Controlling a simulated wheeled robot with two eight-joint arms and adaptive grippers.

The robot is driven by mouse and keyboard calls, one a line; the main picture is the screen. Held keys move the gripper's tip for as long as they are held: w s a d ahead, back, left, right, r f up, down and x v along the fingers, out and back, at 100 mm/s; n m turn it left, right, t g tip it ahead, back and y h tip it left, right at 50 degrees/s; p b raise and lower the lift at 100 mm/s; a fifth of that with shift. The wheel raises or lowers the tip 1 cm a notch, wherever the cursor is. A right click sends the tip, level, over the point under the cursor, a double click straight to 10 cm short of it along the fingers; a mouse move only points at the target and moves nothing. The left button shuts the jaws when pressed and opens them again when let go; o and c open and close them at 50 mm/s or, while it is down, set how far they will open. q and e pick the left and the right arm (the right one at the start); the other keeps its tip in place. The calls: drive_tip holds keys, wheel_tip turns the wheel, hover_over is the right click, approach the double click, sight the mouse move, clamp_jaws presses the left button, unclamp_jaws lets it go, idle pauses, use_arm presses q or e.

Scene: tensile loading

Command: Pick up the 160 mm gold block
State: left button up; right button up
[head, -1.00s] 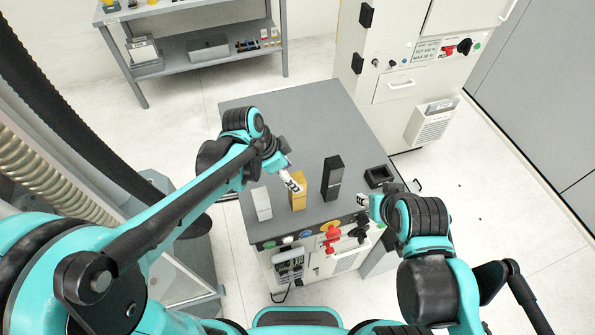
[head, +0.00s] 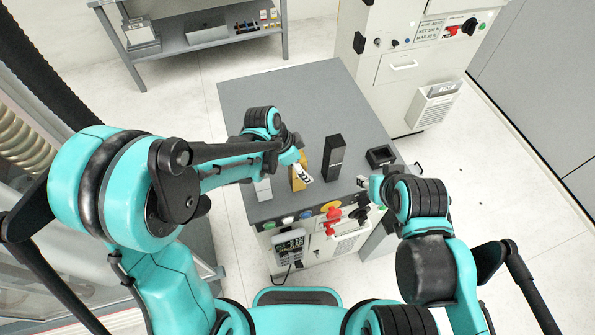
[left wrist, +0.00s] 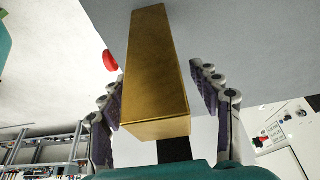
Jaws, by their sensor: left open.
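The gold block (head: 297,184) stands upright on the grey table (head: 290,95), between a pale block and a black block. My left gripper (head: 303,172) is at the gold block and hides part of it. In the left wrist view the gold block (left wrist: 155,65) fills the middle. The open fingers of the left gripper (left wrist: 158,90) lie on either side of it, with a gap visible on each side. My right gripper (head: 363,183) is near the table's right front edge, away from the blocks; its jaws are too small to read.
The pale block (head: 264,189) stands close on the left and the black block (head: 334,157) on the right. A black open tray (head: 380,156) lies near the table's right edge. The table's back is clear.

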use_arm(q)
drive_tip(key=shift+s, duration=0.1)
clamp_jaws()
drive_tip(key=shift+r, duration=0.15)
